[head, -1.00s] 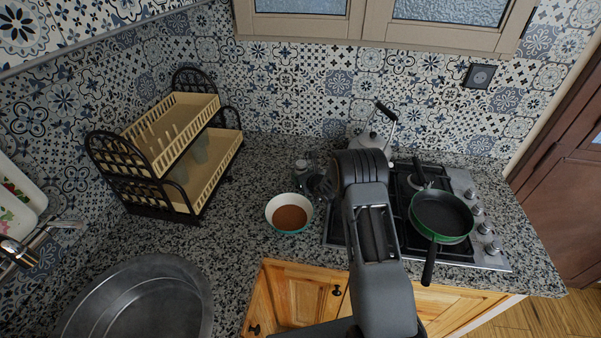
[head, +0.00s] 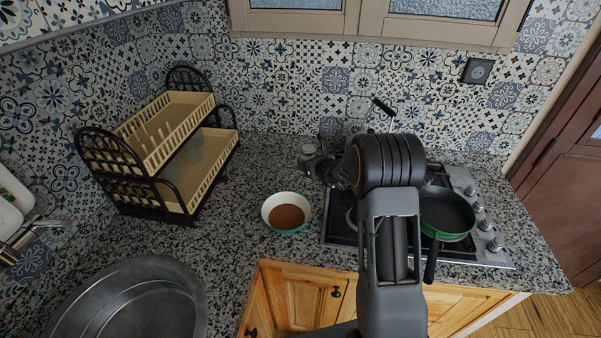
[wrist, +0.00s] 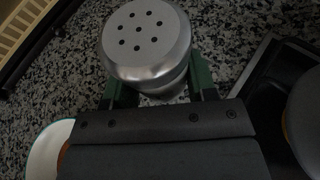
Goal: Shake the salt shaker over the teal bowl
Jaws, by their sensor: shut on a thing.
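The salt shaker (wrist: 147,45) has a silver cap with several holes and fills the top middle of the wrist view. My gripper (wrist: 160,88) is shut on it, with a green finger on each side. In the head view the shaker (head: 308,151) looks upright, behind the teal bowl and left of my wrist. The teal bowl (head: 270,204) sits on the counter with brown contents, a white inside and a teal outside. Part of the bowl (wrist: 42,155) shows at the lower left of the wrist view. The shaker's lower body is mostly hidden.
A gas stove (head: 340,229) with a green pan (head: 447,212) and a kettle, mostly hidden behind my arm, is on the right. A dish rack (head: 160,150) stands at the left, above a round sink (head: 130,300). Counter around the bowl's left side is clear.

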